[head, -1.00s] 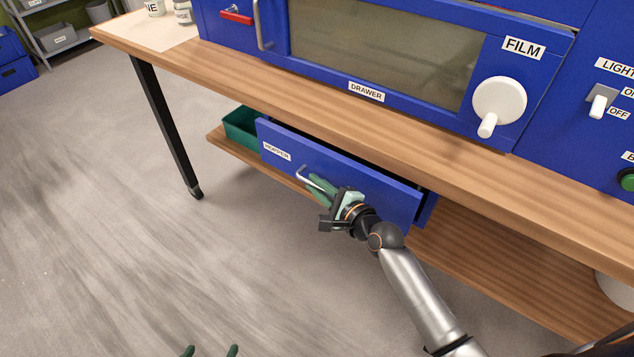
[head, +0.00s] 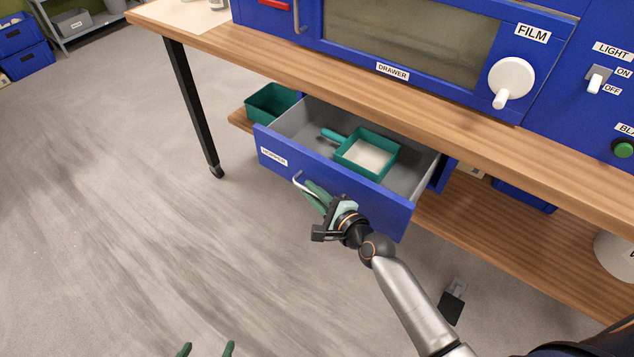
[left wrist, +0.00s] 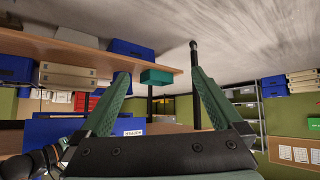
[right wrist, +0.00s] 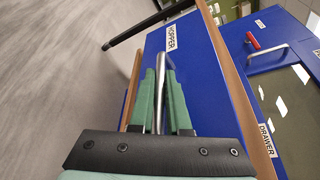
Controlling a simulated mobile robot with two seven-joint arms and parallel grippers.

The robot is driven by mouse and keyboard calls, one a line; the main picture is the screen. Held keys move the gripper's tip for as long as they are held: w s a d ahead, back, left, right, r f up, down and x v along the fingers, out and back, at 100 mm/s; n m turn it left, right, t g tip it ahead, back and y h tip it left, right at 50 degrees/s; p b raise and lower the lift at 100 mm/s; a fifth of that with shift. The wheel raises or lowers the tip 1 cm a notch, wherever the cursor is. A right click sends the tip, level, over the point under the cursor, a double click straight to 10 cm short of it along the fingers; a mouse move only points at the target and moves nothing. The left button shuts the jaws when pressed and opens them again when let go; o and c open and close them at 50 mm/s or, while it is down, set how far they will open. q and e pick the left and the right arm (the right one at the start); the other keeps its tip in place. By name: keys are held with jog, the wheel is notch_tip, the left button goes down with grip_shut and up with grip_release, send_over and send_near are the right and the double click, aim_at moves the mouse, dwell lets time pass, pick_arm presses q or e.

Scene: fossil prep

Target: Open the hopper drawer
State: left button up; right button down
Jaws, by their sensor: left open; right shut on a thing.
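The blue hopper drawer (head: 330,185), with a white HOPPER label, is pulled out from under the wooden bench in the head view. Its grey interior is in sight and holds a green scoop (head: 366,153) with pale material in it. My right gripper (head: 312,192) is shut on the drawer's metal bar handle (head: 299,182). In the right wrist view the handle (right wrist: 160,85) runs between the two green fingers. My left gripper (head: 206,350) is open and empty over the floor at the bottom of the head view; its spread fingers show in the left wrist view (left wrist: 160,98).
A green bin (head: 270,103) stands on the lower shelf left of the drawer. The bench top (head: 330,65) overhangs the drawer. A black bench leg (head: 190,105) stands at left. A dark pedal-like object (head: 452,303) lies on the floor at right. The floor at left is clear.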

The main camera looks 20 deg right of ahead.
pick_arm(q)
jog(key=shift+s+a+r+p, duration=0.3)
jog(key=shift+a+r+p, duration=0.25)
jog(key=shift+a+p, duration=0.25)
pick_arm(e)
jog(key=shift+s+a, duration=0.7)
jog(key=shift+a, duration=0.25)
jog(key=shift+s+a, duration=0.7)
jog(key=shift+a, duration=0.2)
jog(key=c, duration=0.9)
grip_release()
pick_arm(q)
jog(key=shift+d, duration=0.1)
jog(key=shift+r, duration=0.25)
pick_arm(e)
jog(key=v, duration=1.2)
jog(key=shift+s+d, duration=0.1)
jog(key=shift+s, duration=0.15)
